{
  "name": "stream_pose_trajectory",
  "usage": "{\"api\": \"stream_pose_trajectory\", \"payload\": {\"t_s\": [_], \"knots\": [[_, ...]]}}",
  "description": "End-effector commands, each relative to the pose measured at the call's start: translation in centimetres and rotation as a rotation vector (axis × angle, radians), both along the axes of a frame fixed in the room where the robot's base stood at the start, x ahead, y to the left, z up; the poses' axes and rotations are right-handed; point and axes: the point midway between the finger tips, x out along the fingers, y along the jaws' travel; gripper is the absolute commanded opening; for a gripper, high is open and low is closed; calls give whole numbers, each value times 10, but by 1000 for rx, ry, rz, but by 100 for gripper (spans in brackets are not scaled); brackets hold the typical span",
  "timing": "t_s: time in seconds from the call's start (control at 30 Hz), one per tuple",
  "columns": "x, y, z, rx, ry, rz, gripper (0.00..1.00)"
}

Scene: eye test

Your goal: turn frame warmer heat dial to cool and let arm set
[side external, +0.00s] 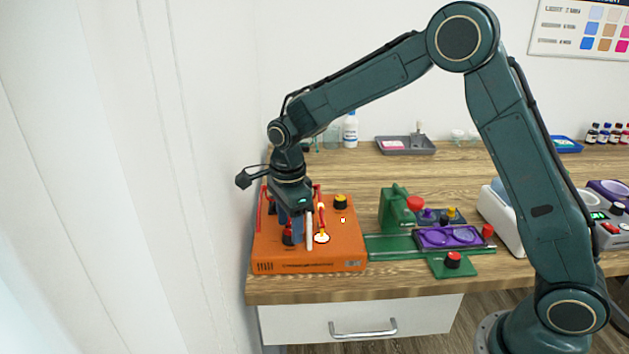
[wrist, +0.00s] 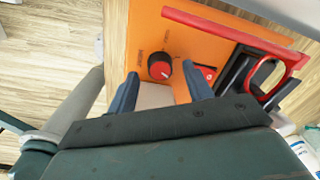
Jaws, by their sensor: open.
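The frame warmer looks to be the orange box (side external: 335,258) at the desk's front left; its orange top (wrist: 205,45) also fills the upper middle of the wrist view. A red and black eyeglass frame (wrist: 265,72) lies right of the dial in the wrist view.
A yellow-topped black knob (side external: 340,201) is at the box's back right. A green fixture (side external: 393,208) and purple tray (side external: 448,237) stand right of it. A grey tray (side external: 405,145) and white bottle (side external: 351,129) are behind. Wooden desk between is clear.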

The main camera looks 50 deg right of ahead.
Motion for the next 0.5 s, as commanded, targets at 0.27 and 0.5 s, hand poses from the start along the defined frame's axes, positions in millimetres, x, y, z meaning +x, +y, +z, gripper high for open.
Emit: {"api": "stream_pose_trajectory", "payload": {"t_s": [0.27,0.5], "knots": [[0,0,-15,0,0,0,51],[0,0,-16,0,0,0,51]]}}
